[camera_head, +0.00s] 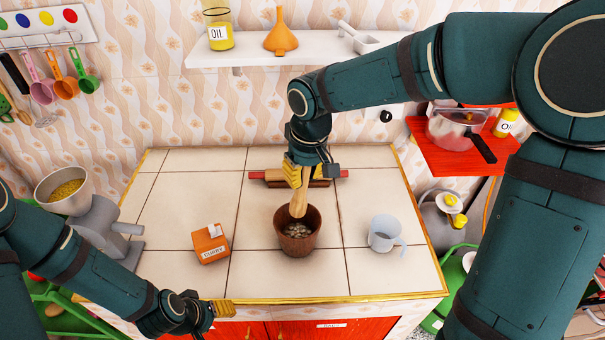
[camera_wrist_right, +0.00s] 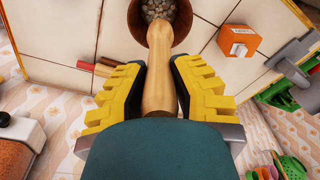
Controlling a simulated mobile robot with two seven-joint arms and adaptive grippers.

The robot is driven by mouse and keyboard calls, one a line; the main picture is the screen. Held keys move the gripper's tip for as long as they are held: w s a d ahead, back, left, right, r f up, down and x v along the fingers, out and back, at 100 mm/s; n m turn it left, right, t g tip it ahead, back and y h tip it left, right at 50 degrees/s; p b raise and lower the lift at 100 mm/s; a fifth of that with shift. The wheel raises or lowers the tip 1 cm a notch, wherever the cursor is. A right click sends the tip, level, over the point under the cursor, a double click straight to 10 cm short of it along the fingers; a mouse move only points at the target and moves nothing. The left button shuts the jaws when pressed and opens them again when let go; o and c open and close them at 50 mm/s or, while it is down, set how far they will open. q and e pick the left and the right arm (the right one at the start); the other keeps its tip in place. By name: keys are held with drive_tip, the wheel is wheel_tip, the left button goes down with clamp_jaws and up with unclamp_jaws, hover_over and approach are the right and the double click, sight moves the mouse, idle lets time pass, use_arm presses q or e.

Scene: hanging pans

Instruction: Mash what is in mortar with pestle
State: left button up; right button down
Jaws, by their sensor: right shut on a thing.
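The brown mortar (camera_head: 297,242) stands upright on the tiled counter and holds several small pale lumps. The mortar also shows at the top of the right wrist view (camera_wrist_right: 130,22). My right gripper (camera_head: 297,176) is shut on the wooden pestle (camera_head: 299,200), with its yellow fingers (camera_wrist_right: 158,90) on both sides of the shaft. The pestle (camera_wrist_right: 160,65) points down, and its thick end is at the mortar's opening, toward the back rim. I cannot tell whether it touches the contents. My left gripper (camera_head: 222,308) is low at the counter's front edge, seen side-on, with nothing visible in it.
An orange curry box (camera_head: 210,244) stands left of the mortar and a clear measuring cup (camera_head: 383,234) stands right. A red-handled rolling pin (camera_head: 330,174) lies behind. A grey machine with a bowl (camera_head: 64,190) is at left. A shelf (camera_head: 270,54) hangs above.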

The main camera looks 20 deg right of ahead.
sight(303, 201)
drive_tip(key=shift+f, duration=0.3)
drive_tip(key=shift+s+f+b, duration=0.25)
drive_tip(key=shift+f+b, duration=0.15)
drive_tip(key=shift+b, duration=0.15)
wheel_tip(303, 201, down, 2)
drive_tip(key=shift+w+f+b, duration=0.15)
drive_tip(key=shift+b, duration=0.65)
wheel_tip(303, 201, down, 3)
drive_tip(key=shift+r+b, duration=0.2)
drive_tip(key=shift+b, duration=0.8)
drive_tip(key=shift+f+b, duration=0.8)
drive_tip(key=shift+f, duration=0.25)
drive_tip(key=shift+f, duration=0.1)
